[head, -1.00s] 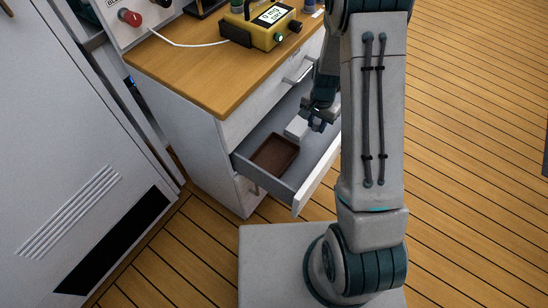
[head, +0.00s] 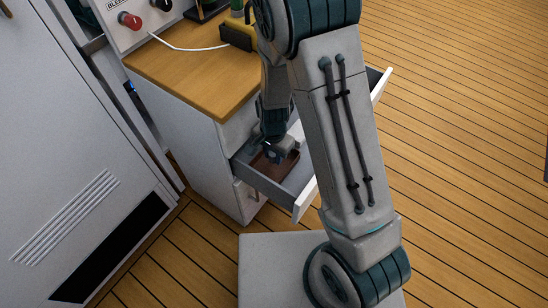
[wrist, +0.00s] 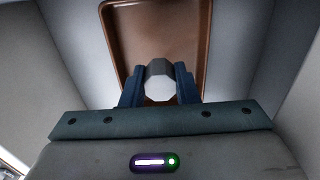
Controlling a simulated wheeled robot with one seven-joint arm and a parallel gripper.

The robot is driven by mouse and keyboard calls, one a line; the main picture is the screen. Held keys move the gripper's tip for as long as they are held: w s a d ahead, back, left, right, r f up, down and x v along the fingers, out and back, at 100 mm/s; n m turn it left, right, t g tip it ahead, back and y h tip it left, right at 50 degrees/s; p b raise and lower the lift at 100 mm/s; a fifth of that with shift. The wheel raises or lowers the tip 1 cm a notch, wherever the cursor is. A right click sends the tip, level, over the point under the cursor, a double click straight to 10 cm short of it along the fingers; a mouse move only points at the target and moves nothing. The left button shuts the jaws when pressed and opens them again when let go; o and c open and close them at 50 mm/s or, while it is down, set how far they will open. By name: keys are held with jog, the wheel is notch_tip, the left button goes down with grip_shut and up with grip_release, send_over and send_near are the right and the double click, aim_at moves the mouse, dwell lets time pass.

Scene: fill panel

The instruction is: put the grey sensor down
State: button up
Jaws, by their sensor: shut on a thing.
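My gripper (wrist: 159,88) is shut on the grey sensor (wrist: 159,70), a small pale grey piece with a faceted outline between the two dark fingers. In the wrist view the sensor shows against the near end of a brown tray (wrist: 180,30). In the head view my gripper (head: 273,155) is down inside the open drawer (head: 300,192), over the brown tray (head: 290,165). I cannot tell whether the sensor touches the tray floor. The sensor is hidden in the head view.
The wooden countertop (head: 190,72) stands above the drawer, with a yellow device (head: 238,33) and a white cable (head: 180,45) on it. A red knob (head: 130,20) is on a panel at the back left. The wooden floor (head: 460,150) at the right is clear.

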notch_tip(320, 180, down, 2)
jog(key=shift+f, duration=0.1)
jog(key=o, duration=0.9)
jog(key=shift+f, duration=0.1)
jog(key=shift+o, duration=0.2)
